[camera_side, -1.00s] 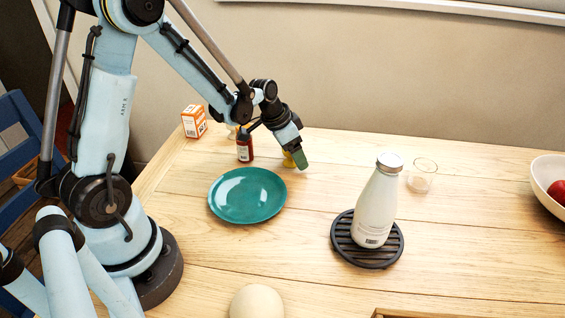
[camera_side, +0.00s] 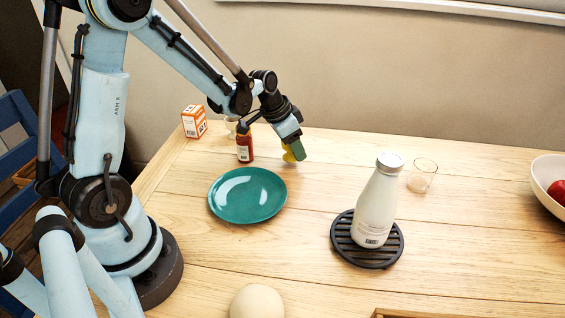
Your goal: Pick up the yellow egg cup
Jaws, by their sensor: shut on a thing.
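The yellow egg cup (camera_side: 288,156) shows as a small yellow patch at the left of my gripper's green fingertip, toward the back of the table. My gripper (camera_side: 294,152) is shut on the egg cup. The green finger hides part of the cup. The cup looks to be at or just above the table; I cannot tell how large the gap is.
A teal plate (camera_side: 248,196) lies in front, and a red-brown bottle (camera_side: 244,146) stands to the left. An orange-white box (camera_side: 194,121) is at the back left. A white bottle (camera_side: 376,205) stands on a black trivet (camera_side: 345,245), near a clear glass (camera_side: 422,176).

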